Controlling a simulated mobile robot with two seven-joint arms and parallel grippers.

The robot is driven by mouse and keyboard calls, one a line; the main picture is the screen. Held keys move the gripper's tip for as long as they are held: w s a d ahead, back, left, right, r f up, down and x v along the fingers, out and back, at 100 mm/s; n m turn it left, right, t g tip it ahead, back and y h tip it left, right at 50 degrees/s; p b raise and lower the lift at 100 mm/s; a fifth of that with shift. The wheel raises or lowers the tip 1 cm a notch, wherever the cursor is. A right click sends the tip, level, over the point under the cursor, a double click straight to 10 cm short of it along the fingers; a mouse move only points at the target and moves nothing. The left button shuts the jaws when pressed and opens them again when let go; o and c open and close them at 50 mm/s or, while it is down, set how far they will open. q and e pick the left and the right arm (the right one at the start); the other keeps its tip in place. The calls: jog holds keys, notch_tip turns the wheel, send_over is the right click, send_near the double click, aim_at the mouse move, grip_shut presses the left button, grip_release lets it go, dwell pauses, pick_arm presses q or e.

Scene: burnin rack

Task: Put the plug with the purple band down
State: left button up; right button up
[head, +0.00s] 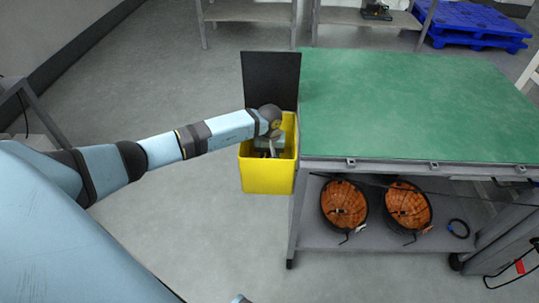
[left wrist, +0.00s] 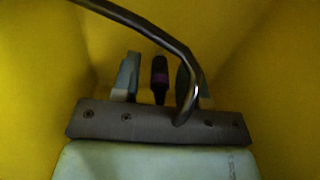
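My left gripper (head: 270,150) reaches down inside a yellow bin (head: 266,180) at the left side of the green-topped bench. In the left wrist view its two fingers (left wrist: 157,68) stand apart. A dark plug with a purple band (left wrist: 159,78) is between them, with a gap visible on each side. A dark cable (left wrist: 130,18) arcs across in front of the fingers. The bin's yellow walls surround the gripper in that view. Whether the plug touches the bin floor cannot be told. My right gripper is not in view.
A black panel (head: 271,78) stands upright behind the bin. The bench's green top (head: 410,105) is clear. Two orange round items (head: 343,203) (head: 408,204) and a black cable coil (head: 458,228) lie on its lower shelf. A blue pallet (head: 475,25) is at the back right.

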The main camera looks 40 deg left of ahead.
pick_arm(q)
jog(key=shift+r, duration=0.2)
notch_tip(320, 180, up, 12)
jog(key=p, duration=0.2)
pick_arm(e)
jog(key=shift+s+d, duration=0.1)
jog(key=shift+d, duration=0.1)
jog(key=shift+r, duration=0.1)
